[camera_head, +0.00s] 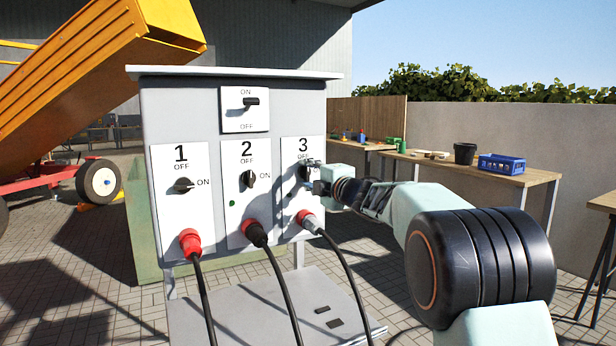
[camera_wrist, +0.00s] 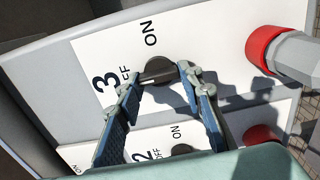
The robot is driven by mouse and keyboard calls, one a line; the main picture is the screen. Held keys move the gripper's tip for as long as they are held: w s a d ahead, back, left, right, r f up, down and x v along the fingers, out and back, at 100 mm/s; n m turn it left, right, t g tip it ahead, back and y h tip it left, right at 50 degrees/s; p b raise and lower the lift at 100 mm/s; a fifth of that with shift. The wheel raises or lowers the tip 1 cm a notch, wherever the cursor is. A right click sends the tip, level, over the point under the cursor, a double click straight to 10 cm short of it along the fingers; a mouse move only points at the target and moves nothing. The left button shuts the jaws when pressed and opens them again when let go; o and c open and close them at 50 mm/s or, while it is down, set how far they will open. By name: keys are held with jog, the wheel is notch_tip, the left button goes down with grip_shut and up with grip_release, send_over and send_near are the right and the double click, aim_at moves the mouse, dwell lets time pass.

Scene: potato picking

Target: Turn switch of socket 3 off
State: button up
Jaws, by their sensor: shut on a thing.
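The grey cabinet (camera_head: 232,75) carries panels numbered 1, 2 and 3. The switch of socket 3 is a black round knob, partly covered by my gripper (camera_head: 309,172) in the head view. In the wrist view the knob (camera_wrist: 155,66) sits between the OFF and ON labels. My gripper (camera_wrist: 161,77) is shut on its grip bar, with one fingertip at each end. The bar appears to run along the line toward OFF, though the fingers hide its ends. The panel 3 socket holds a red and grey plug (camera_head: 308,221), also in the wrist view (camera_wrist: 268,50).
Switch 1 (camera_head: 183,185) points toward ON, and switch 2 (camera_head: 248,179) stands vertical. A main switch (camera_head: 250,102) is above. Cables hang from the sockets. A table (camera_head: 470,166) with a blue crate (camera_head: 502,163) stands right; an orange trailer (camera_head: 90,75) stands left.

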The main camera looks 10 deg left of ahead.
jog(key=o, duration=1.2)
jog(key=shift+c, duration=0.2)
jog(key=v, duration=1.2)
jog(key=shift+d, duration=0.1)
